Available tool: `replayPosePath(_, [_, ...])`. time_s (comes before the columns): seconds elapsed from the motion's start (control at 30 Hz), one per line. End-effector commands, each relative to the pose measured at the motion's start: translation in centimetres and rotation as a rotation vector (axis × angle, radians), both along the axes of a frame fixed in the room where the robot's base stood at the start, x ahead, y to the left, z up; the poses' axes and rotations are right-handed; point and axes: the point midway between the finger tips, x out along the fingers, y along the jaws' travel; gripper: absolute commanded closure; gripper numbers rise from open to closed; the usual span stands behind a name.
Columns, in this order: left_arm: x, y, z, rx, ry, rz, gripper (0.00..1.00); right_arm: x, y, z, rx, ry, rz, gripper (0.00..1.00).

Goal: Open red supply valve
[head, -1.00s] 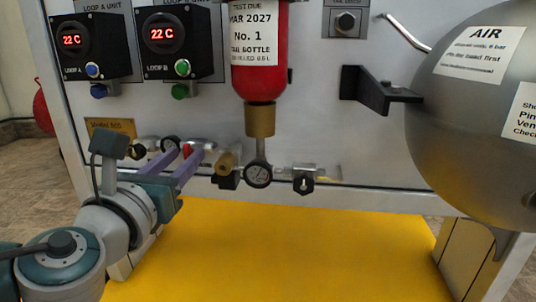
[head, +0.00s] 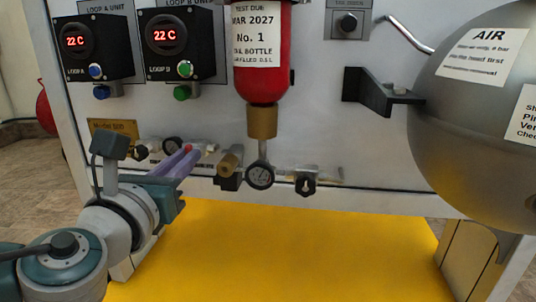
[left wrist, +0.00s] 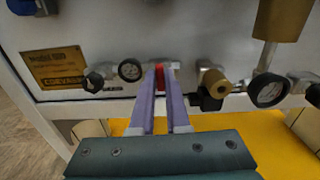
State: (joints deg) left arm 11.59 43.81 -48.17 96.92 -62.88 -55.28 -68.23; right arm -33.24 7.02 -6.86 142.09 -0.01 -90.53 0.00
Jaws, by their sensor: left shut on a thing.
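The red supply valve handle (head: 188,148) is a small red piece on the pipe row low on the white panel. It also shows in the left wrist view (left wrist: 160,78), between the tips of my two purple fingers. My left gripper (head: 185,155) comes in from the left and is shut on the red handle. The fingers hide much of the handle and the valve body behind it, and I cannot tell how far it is turned. My right gripper is not in view.
A brass fitting (head: 230,163) and a round gauge (head: 261,175) sit just right of my fingers. Another gauge (left wrist: 130,70) is close on the left. A red bottle (head: 262,85) hangs above, and a grey air tank (head: 470,130) stands right. The yellow surface (head: 290,250) below is clear.

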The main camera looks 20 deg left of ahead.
Motion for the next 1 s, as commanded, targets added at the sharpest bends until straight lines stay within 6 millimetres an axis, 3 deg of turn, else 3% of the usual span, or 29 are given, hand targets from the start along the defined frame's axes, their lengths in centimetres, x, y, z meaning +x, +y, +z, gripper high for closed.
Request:
replayPosePath(0.27, [0.0, 0.0, -0.1, -0.152, -0.034, 0.001, 1.00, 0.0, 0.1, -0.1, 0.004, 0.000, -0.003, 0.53])
replayPosePath(1.0, [-0.1, 0.3, -0.4, -0.829, -0.199, 0.003, 1.00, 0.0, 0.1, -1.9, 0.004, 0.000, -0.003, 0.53])
